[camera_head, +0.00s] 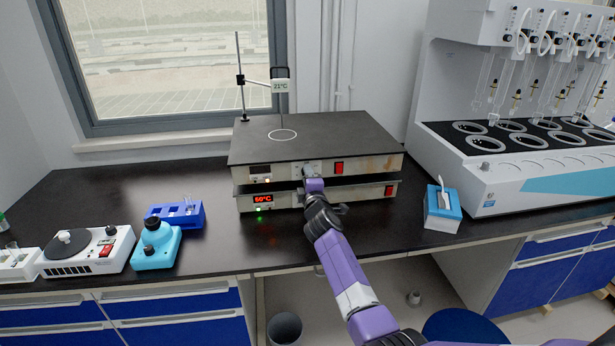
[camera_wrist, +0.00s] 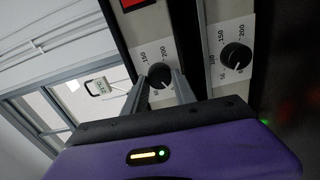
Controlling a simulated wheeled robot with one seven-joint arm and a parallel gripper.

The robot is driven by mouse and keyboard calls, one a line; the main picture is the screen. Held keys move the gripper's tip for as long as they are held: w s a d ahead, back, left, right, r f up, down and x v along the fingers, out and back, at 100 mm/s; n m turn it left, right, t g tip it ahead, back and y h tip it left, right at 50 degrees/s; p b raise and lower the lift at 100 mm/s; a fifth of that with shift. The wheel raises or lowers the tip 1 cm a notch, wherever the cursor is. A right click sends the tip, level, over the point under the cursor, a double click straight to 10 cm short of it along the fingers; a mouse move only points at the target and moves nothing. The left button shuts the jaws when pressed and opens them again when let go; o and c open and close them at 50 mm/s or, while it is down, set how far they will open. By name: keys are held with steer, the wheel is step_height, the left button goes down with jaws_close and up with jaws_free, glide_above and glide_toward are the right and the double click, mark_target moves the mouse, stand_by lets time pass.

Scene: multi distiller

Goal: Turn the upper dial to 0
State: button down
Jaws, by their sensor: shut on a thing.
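Two stacked hot-plate units stand on the dark bench. The upper unit (camera_head: 370,163) has a dark display (camera_head: 260,170) and a red switch (camera_head: 338,168). In the head view my gripper (camera_head: 312,178) covers most of that dial. The knob's pointer cannot be read clearly. The lower dial (camera_wrist: 236,56) is beside it in the wrist view, untouched.
The lower unit (camera_head: 350,193) shows a red 50°C display (camera_head: 263,199) and a green light. A stand holds a 21°C sensor (camera_head: 280,86) above the plate. A blue-white box (camera_head: 442,210) is at right; a blue rack (camera_head: 178,214) and small devices are at left.

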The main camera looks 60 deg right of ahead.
steer(key=shift+f+n, duration=0.1)
steer(key=shift+n, duration=0.3)
steer(key=c, duration=1)
jaws_free()
steer(key=shift+s+a, duration=0.1)
steer(key=p+v, duration=0.1)
steer(key=v, duration=0.6)
steer(key=shift+s+a, duration=0.2)
